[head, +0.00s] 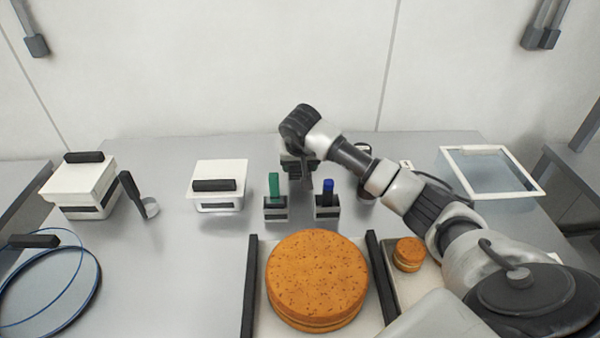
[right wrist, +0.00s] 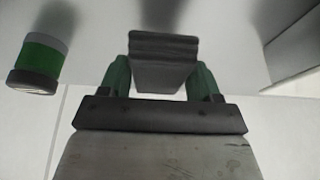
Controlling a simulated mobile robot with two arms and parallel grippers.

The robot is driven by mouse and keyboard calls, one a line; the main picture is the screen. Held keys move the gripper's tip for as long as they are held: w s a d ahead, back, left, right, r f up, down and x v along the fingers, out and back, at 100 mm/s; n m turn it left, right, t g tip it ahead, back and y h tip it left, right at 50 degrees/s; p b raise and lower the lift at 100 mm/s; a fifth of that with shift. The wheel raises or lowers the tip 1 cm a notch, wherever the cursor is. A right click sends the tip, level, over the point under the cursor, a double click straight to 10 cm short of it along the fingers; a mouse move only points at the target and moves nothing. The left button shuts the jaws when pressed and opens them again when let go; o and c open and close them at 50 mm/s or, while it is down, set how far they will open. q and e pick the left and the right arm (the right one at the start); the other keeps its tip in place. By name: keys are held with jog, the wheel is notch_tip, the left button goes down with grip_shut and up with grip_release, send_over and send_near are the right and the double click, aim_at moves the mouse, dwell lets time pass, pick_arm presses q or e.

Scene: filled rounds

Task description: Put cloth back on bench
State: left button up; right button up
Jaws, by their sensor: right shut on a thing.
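My right arm reaches in from the right in the head view, and its gripper (head: 306,181) is over the middle of the bench (head: 160,260), behind the two small holders. In the right wrist view the gripper (right wrist: 160,78) is shut on a dark grey ribbed block (right wrist: 164,50) between its green fingers. I cannot tell whether this block is the cloth or a handle. No other cloth can be made out. The held thing is mostly hidden in the head view. My left gripper is not in view.
A green-handled holder (head: 275,207) and a blue-handled holder (head: 327,206) stand close to the gripper. A big round cake (head: 317,280) lies in front, between dark bars. White boxes (head: 218,175) (head: 88,183) stand left, a framed glass lid (head: 490,172) right. The bench's left middle is clear.

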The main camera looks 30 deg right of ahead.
aim_at(300, 168)
notch_tip(300, 168, down, 3)
jog(key=shift+a+f+p, duration=0.1)
jog(key=shift+p, duration=0.25)
jog(key=shift+f, duration=0.3)
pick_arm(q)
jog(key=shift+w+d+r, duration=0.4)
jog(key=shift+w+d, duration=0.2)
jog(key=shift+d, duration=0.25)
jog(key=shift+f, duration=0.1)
pick_arm(e)
jog(key=shift+f, duration=0.2)
jog(key=o, duration=0.9)
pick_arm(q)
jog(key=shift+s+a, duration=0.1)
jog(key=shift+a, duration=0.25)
